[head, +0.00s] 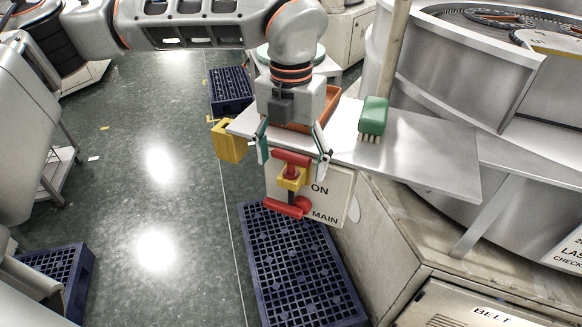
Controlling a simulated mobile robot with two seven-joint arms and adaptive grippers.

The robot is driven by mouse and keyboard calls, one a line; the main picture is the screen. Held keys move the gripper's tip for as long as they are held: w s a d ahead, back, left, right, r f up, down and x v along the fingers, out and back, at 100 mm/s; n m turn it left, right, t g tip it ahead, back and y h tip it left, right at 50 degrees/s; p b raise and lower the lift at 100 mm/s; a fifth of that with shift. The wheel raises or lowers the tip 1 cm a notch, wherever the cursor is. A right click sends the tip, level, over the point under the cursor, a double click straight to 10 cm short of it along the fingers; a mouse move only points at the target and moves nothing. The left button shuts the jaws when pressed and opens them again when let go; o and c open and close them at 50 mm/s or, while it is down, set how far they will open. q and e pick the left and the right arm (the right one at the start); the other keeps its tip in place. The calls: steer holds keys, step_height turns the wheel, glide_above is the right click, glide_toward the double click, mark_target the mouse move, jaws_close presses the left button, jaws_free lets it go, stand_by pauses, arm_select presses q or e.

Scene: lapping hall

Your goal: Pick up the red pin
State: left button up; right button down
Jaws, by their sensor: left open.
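The red pin (291,158) shows as a red crossbar with a short stem going down into a yellow block (291,180). The block is in front of a pale panel (336,193) marked ON and MAIN. A red lever-like part (286,208) with a rounded end is just below the block. My left gripper (293,164) points down from above and is open. Its two fingertips are on either side of the crossbar, with gaps visible; I cannot tell their exact depth. My right gripper is out of view.
A metal shelf (440,172) carries a green brush (373,118) and an orange tray (333,103), partly hidden behind my gripper. A yellow box (228,142) hangs at its left edge. A dark blue pallet (297,262) lies below. Open green floor is on the left.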

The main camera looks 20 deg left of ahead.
arm_select(q)
steer(key=c, duration=1.3)
steer(key=shift+r, duration=0.15)
